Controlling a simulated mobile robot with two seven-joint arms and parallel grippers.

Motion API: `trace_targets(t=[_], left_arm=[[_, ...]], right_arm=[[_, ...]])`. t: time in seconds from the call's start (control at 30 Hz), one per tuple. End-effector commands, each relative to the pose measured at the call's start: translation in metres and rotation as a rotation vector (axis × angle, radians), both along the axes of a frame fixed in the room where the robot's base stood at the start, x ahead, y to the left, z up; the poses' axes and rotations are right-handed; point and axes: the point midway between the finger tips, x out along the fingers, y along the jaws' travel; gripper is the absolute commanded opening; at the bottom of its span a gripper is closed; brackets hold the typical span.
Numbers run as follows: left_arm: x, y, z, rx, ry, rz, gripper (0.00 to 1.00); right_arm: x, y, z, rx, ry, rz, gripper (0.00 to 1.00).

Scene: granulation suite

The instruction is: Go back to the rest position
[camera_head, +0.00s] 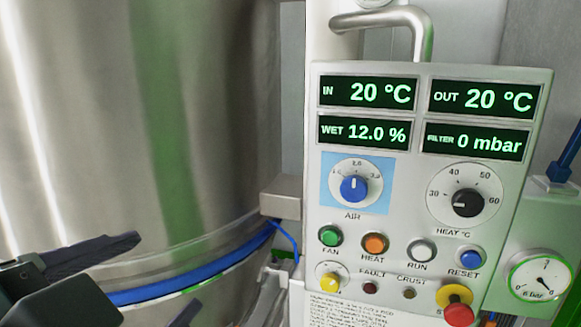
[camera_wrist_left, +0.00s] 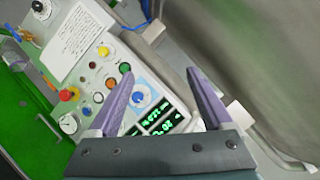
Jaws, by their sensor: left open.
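My left gripper (camera_head: 130,278) is at the lower left of the head view, in front of the steel vessel and left of the control panel. In the left wrist view the left gripper (camera_wrist_left: 160,95) has its two purple-grey fingers spread wide with nothing held between them. The control panel (camera_head: 310,200) shows beyond the fingers in the left wrist view (camera_wrist_left: 75,45), apart from them as far as I can tell. My right gripper is in neither view.
The large steel vessel (camera_head: 120,120) with a blue band (camera_head: 190,283) fills the left. The panel carries a blue air knob (camera_head: 355,188), a black heat knob (camera_head: 467,203), several buttons and a red emergency button (camera_head: 458,314). A pressure gauge (camera_head: 540,277) is at right.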

Motion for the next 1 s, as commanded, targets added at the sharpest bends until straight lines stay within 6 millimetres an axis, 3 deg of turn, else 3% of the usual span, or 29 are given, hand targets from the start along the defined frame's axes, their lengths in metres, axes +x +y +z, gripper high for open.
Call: trace_targets(t=[0.03,0.2,0.3,0.43,0.63,1.0], left_arm=[[-0.007,0.01,0.023,-0.035,0.062,0.042,0.84],[-0.049,0.044,0.051,-0.183,0.353,0.223,0.84],[-0.083,0.057,0.067,-0.264,0.524,0.321,0.84],[-0.123,0.066,0.086,-0.344,0.704,0.417,0.84],[-0.158,0.07,0.099,-0.402,0.85,0.488,0.84],[-0.163,0.07,0.096,-0.408,0.868,0.496,0.84]], right_arm=[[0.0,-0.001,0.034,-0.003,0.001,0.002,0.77],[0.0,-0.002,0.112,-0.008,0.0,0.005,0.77],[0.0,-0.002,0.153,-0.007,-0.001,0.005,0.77],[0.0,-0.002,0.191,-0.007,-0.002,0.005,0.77],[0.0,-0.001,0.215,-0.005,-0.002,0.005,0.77],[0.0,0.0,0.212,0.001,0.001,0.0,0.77]])
